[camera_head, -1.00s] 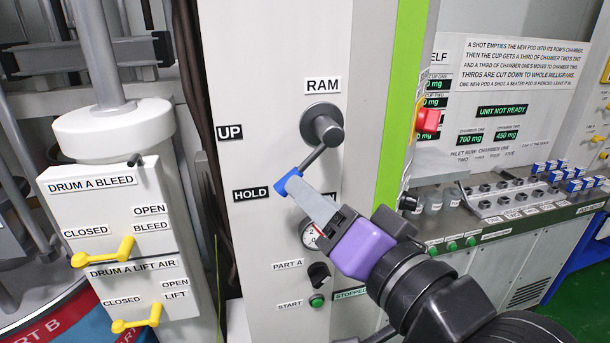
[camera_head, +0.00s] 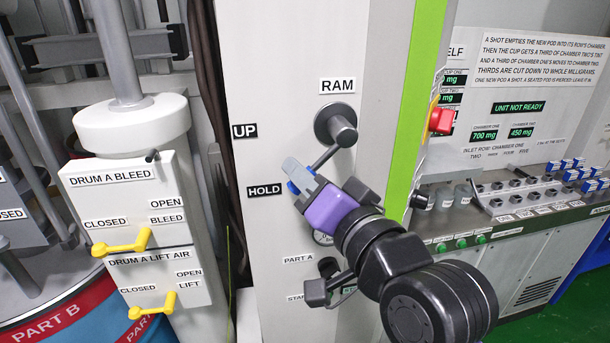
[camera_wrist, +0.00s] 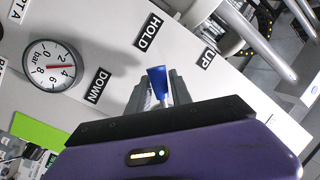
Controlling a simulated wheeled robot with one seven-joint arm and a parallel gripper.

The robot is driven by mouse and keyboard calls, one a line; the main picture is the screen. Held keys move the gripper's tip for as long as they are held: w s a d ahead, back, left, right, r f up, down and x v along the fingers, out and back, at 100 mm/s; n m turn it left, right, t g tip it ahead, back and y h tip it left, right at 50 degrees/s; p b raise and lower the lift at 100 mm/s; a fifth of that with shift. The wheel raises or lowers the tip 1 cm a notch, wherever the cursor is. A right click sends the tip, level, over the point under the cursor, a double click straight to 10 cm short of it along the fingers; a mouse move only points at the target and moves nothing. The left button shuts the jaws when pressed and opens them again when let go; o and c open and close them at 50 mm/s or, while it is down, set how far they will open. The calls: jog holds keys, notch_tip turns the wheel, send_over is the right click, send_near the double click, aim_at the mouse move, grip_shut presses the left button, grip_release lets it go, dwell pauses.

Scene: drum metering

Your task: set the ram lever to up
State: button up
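The ram lever hub (camera_head: 340,128) is a dark round knob on the white panel below the RAM label (camera_head: 337,86). Its arm slants down and left, towards the HOLD label (camera_head: 265,191). The UP label (camera_head: 245,131) is higher on the left. My gripper (camera_head: 298,176) is at the lever's blue end, with its fingers partly covering it. In the wrist view the blue handle (camera_wrist: 158,83) lies between my two fingers (camera_wrist: 158,95). I cannot tell whether they press on it.
A pressure gauge (camera_wrist: 49,66) and the DOWN label (camera_wrist: 98,86) are on the same panel. A red button (camera_head: 440,120) is to the right past the green strip (camera_head: 415,110). Yellow drum A handles (camera_head: 122,243) are on the left.

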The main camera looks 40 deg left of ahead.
grip_shut()
dwell(1.1)
